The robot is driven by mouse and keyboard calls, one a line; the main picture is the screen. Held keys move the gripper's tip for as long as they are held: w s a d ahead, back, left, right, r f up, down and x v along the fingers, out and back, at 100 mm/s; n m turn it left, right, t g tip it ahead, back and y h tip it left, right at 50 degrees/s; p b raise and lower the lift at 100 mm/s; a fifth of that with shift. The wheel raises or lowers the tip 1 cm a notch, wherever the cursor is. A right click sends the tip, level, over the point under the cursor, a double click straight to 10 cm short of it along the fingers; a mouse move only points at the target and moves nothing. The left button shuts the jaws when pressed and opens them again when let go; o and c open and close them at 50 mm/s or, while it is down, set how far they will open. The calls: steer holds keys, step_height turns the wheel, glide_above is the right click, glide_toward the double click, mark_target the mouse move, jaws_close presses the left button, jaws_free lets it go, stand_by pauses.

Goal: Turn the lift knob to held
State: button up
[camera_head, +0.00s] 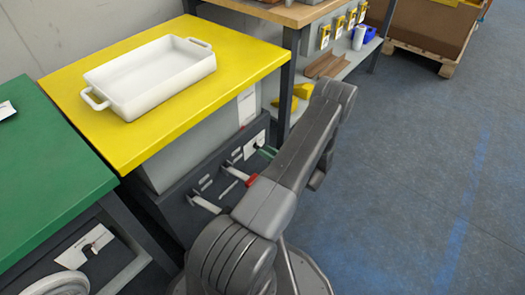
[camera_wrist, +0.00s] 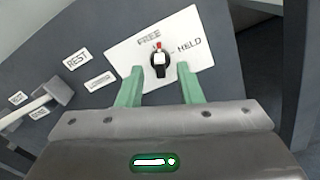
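In the wrist view the lift knob (camera_wrist: 160,63) is a small dark round knob with a white and red pointer, on a white plate (camera_wrist: 205,50) marked FREE and HELD. Its red tip points up, nearer the FREE mark than the HELD mark on the right. My gripper (camera_wrist: 159,78) has green fingers spread apart, one on either side below the knob. No contact with the knob shows. In the head view the white plate (camera_head: 254,144) is on the dark panel under the yellow table, and my arm hides most of the gripper.
A lever (camera_wrist: 38,102) and small labels, one reading REST (camera_wrist: 77,60), are left of the plate. In the head view a white tray (camera_head: 150,78) stands on the yellow table (camera_head: 238,62); a green table (camera_head: 50,170) is at left. Floor at right is clear.

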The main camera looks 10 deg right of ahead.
mark_target(258, 147)
steer(key=shift+x, duration=1.35)
steer(key=c, duration=0.7)
steer(key=shift+o, duration=0.2)
steer(key=shift+m+b, duration=0.3)
steer(key=m+b, duration=0.1)
steer(key=m, duration=1.1)
steer(key=shift+w+d+f+m+b, duration=0.1)
steer(key=shift+f+m+b, duration=0.05)
steer(key=shift+m+b, duration=0.2)
steer(key=shift+m, duration=0.25)
